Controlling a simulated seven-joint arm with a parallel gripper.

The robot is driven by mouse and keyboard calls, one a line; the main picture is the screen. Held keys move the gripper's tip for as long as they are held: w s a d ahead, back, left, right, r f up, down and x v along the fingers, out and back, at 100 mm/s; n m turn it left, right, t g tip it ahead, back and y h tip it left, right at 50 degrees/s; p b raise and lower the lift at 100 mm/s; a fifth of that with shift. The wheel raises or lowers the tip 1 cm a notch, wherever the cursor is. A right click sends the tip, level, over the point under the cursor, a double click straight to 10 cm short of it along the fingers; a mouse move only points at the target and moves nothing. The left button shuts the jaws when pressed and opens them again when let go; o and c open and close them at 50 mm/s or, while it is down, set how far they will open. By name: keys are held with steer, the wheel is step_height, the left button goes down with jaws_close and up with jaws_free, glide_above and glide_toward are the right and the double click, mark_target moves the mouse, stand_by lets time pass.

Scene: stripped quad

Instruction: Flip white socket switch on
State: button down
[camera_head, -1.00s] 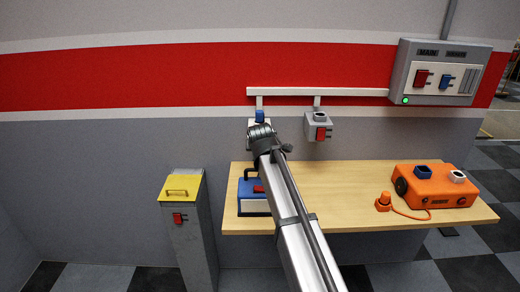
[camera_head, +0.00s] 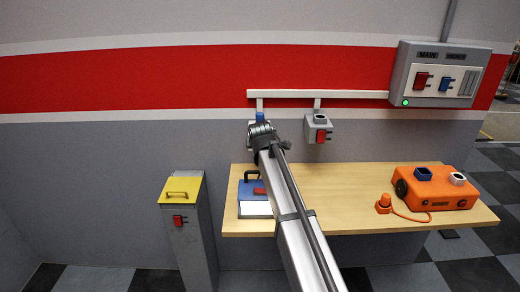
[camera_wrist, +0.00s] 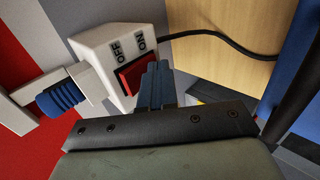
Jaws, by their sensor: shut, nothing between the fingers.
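The white socket (camera_wrist: 100,48) fills the upper left of the wrist view, tilted in the picture, with OFF and ON printed on its face. Its red rocker switch (camera_wrist: 137,72) lies beside these words. My gripper (camera_wrist: 154,76) is shut and empty, its blue-grey fingertips at the ON end of the switch; they cover part of it, and I cannot tell whether they touch. A blue plug (camera_wrist: 62,97) sits at the socket's side, and it also shows in the head view (camera_head: 260,117). There my arm hides most of the socket.
A blue box (camera_head: 249,188) with a bright white lower front stands on the table (camera_head: 330,190). An orange unit (camera_head: 436,188) stands at the right. A grey socket (camera_head: 318,124) with a red switch hangs right of my arm, below the main panel (camera_head: 437,75). A yellow-topped post (camera_head: 190,225) stands left.

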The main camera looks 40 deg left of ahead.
steer(key=shift+r, duration=0.15)
steer(key=shift+w+r, duration=0.1)
steer(key=shift+r, duration=0.6)
steer(key=s+d+f+v, duration=0.1)
steer(key=f+v, duration=0.1)
steer(key=v, duration=1.1)
steer(key=shift+s+d, duration=0.2)
steer(key=shift+s, duration=0.05)
